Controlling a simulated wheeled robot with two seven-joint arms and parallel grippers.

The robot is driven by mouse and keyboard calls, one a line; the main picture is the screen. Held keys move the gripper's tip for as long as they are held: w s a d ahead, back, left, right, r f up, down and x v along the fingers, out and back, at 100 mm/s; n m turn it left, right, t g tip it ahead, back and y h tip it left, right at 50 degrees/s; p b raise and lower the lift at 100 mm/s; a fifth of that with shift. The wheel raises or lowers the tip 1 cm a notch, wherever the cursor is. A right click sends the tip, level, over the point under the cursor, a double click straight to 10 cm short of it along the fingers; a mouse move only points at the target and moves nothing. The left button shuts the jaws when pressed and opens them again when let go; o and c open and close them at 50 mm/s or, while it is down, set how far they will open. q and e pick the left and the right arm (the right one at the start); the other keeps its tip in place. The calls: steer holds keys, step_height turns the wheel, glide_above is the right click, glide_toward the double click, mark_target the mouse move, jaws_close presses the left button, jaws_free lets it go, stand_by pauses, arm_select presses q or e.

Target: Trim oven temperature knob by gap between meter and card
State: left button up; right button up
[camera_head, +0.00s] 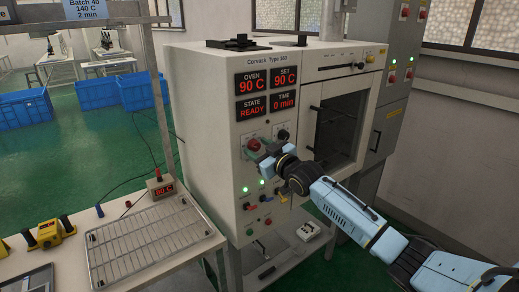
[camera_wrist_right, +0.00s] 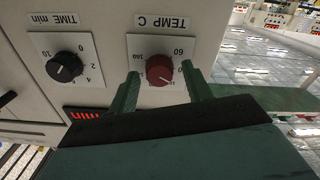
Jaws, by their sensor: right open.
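The oven (camera_head: 200,120) shows OVEN 90 C, SET 90 C, STATE READY and TIME 0 min on its red displays. Its red temperature knob (camera_wrist_right: 160,69) sits under a TEMP C label, upside down in the right wrist view; it shows partly in the head view (camera_head: 254,144). My right gripper (camera_wrist_right: 159,72) is open, with one green finger on each side of the knob and a gap on both sides. The card (camera_head: 86,10) reads Batch 40, 140 C, 2 min. The meter (camera_head: 159,187) has a small red reading, too small to be sure of. My left gripper is out of view.
A black TIME min knob (camera_wrist_right: 64,67) sits beside the temperature knob. The oven door (camera_head: 338,132) is shut. A wire rack (camera_head: 155,243) lies on the bench, near a yellow device (camera_head: 50,233). Blue crates (camera_head: 95,92) stand on the green floor behind.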

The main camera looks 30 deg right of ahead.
steer(key=c, duration=1)
steer(key=shift+o, duration=0.2)
steer(key=m+p, duration=0.2)
steer(key=shift+r+m, duration=0.15)
steer(key=shift+m, duration=0.85)
steer(key=shift+m+p, duration=0.35)
steer(key=shift+m, duration=0.25)
steer(key=o, duration=1)
steer(key=shift+c, duration=0.2)
steer(key=shift+s, duration=0.1)
